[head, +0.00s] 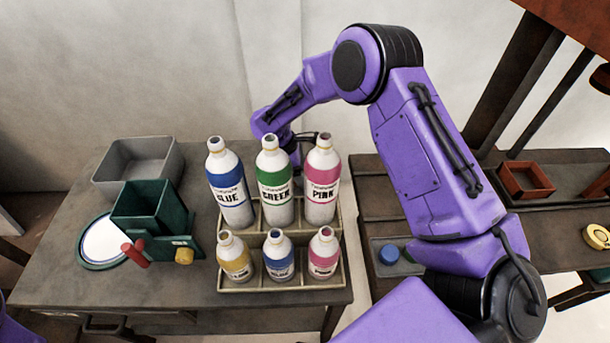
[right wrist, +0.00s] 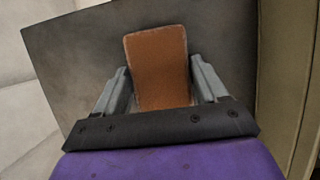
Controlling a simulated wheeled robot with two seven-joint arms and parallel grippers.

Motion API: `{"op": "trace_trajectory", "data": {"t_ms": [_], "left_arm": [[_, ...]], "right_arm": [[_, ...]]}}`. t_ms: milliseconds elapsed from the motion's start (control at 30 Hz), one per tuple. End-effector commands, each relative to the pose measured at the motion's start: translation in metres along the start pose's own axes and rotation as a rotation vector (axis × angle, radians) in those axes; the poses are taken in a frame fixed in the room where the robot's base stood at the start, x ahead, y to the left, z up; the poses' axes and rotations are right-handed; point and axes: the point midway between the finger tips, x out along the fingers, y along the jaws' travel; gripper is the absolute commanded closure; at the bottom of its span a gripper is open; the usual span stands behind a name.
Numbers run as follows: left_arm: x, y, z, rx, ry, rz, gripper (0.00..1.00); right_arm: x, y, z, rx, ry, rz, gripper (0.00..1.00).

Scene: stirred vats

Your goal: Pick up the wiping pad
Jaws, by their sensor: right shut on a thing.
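The wiping pad (right wrist: 157,60) is an orange-brown, rounded rectangular piece with a pale edge. It shows in the right wrist view, between the two grey fingers of my right gripper (right wrist: 160,82), which is shut on it. A dark grey table surface lies behind the pad; I cannot tell whether the pad still touches it. In the head view my right arm reaches over to the far side of the bottles, and they hide its gripper and the pad. My left gripper is not in view.
A two-step rack (head: 290,284) holds several labelled bottles, including a green one (head: 274,180), close in front of my right wrist. A grey bin (head: 137,160), a dark green vat (head: 150,210) and a round white plate (head: 103,240) stand left. The table's front left is clear.

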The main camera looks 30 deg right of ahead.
Motion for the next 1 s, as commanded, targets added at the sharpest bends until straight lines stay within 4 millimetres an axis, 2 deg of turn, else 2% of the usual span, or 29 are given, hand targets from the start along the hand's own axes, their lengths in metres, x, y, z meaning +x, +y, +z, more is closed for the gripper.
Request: {"op": "trace_trajectory", "data": {"t_ms": [167,267,500,600,900,933,1000], "left_arm": [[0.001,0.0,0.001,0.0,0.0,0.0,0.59],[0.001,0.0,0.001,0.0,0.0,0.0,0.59],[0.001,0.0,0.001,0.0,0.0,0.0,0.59],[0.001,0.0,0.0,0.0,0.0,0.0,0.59],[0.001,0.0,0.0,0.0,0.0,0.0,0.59],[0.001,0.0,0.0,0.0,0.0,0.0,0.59],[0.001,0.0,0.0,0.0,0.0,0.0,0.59]], "right_arm": [[-0.004,0.0,0.002,0.0,0.001,0.001,0.57],[-0.021,0.001,0.008,0.002,0.002,0.004,0.57],[-0.074,0.001,0.03,0.002,0.001,0.002,0.58],[-0.087,0.001,0.036,0.001,0.0,0.0,0.58],[-0.094,0.0,0.039,0.001,0.0,-0.002,0.58],[-0.094,0.0,0.039,0.001,0.0,-0.002,0.32],[-0.094,0.0,0.039,0.001,0.0,-0.002,0.55]]}}
